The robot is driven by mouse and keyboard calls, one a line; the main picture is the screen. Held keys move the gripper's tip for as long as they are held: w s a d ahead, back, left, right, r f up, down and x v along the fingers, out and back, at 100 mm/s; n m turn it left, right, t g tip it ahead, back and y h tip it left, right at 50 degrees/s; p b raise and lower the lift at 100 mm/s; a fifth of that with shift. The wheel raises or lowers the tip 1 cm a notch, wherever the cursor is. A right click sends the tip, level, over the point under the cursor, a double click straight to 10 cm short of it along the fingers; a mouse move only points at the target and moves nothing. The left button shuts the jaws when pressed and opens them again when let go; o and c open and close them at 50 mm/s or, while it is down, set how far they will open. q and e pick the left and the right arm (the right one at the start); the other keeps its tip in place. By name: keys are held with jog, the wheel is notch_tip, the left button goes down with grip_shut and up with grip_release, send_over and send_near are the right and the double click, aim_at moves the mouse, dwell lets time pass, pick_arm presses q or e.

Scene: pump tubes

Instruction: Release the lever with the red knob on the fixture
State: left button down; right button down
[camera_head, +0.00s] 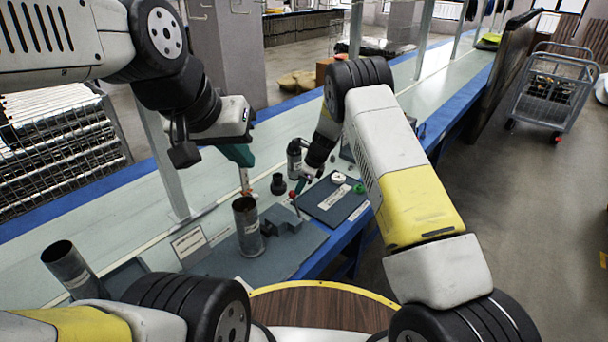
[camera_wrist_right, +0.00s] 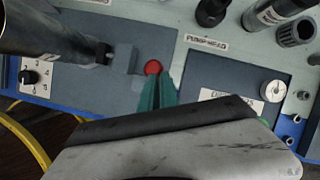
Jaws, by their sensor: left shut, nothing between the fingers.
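The red knob (camera_wrist_right: 152,68) of the lever shows in the right wrist view, beside the grey fixture block (camera_wrist_right: 122,60) with a dark metal tube (camera_wrist_right: 45,30) next to it. In the head view the knob (camera_head: 292,194) is small, close to the fixture (camera_head: 286,222) and the upright tube (camera_head: 247,228). My right gripper (camera_wrist_right: 160,82) has its teal fingertips close together right at the knob; whether they touch or grip it I cannot tell. My left gripper (camera_head: 244,184) is shut and empty, pointing down above the bench behind the tube.
A second metal tube (camera_head: 70,268) leans at the left. A blue-grey panel (camera_head: 325,203) with a white and a green part lies right of the fixture. A dark cylinder (camera_head: 294,155) stands behind. A metal post (camera_head: 165,165) rises at the left. The conveyor bench behind is largely clear.

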notch_tip(320, 180, up, 11)
jog(key=w+d, duration=0.2)
jog(key=shift+d, duration=0.2)
jog(key=shift+r, duration=0.15)
jog(key=s+d+r+n+t, duration=0.1)
jog(key=s+d+r+n, duration=0.3)
jog(key=s+d+r, duration=0.5)
jog(key=s+d+r+n+t, duration=0.1)
jog(key=s+d+r+n, duration=0.35)
jog(key=r, duration=0.85)
jog(key=s+d+r+n+t, duration=0.1)
jog(key=s+n, duration=0.3)
jog(key=s, duration=0.5)
jog(key=s+d+r+n+h, duration=0.1)
jog(key=s+d+n, duration=0.2)
jog(key=s, duration=0.6)
jog(key=s+d+r+n+t+h, duration=0.1)
jog(key=s+n, duration=0.4)
jog(key=s, duration=0.5)
jog(key=shift+d+t, duration=0.3)
jog(key=shift+d, duration=0.55)
